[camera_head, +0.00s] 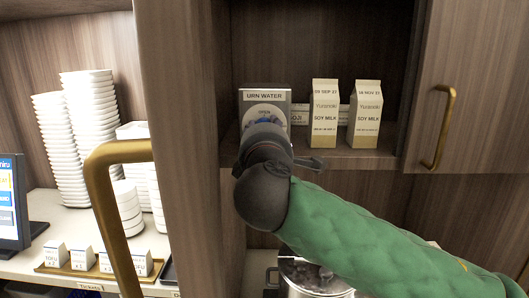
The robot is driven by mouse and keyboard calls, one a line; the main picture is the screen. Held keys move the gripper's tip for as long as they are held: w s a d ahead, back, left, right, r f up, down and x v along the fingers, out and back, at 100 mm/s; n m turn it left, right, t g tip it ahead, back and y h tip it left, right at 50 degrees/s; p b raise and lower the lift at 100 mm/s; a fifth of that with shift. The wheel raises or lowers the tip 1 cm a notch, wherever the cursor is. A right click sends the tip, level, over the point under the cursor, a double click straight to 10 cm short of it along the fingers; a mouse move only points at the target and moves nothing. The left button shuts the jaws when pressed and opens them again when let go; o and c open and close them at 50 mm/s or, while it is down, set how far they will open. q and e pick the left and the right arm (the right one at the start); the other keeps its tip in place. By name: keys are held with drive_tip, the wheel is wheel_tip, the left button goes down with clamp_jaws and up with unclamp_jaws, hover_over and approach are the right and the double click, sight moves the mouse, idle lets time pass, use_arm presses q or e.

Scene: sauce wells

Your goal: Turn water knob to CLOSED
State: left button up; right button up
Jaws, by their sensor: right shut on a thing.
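The water knob's panel (265,97), a grey plate labelled "URN WATER", stands in the open cabinet. Its white dial (265,110) reads "OPEN" at the top. A bit of the blue knob (264,121) shows just above my right gripper (263,130). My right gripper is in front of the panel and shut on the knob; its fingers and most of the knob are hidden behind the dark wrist. The knob's exact angle cannot be told. My right arm, in a green quilted sleeve, comes in from the lower right. My left gripper is not in view.
Two soy milk cartons (324,114) (366,115) stand on the shelf right of the panel. A cabinet door with a brass handle (441,128) is at right. Another brass handle (108,200) is at left. White dish stacks (88,130) are far left. A metal pot (312,280) sits below my arm.

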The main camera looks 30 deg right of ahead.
drive_tip(key=shift+w+a+f+m+h+b, duration=0.1)
drive_tip(key=shift+m+h+b, duration=0.1)
drive_tip(key=shift+m+b, duration=2.3)
drive_tip(key=shift+f+m+h+b, duration=0.1)
drive_tip(key=shift+m+h+b, duration=0.1)
drive_tip(key=shift+m+b, duration=2.25)
drive_tip(key=shift+m, duration=0.25)
drive_tip(key=o, duration=1.1)
drive_tip(key=shift+o, duration=0.2)
drive_tip(key=shift+r, duration=0.25)
wheel_tip(320, 180, up, 10)
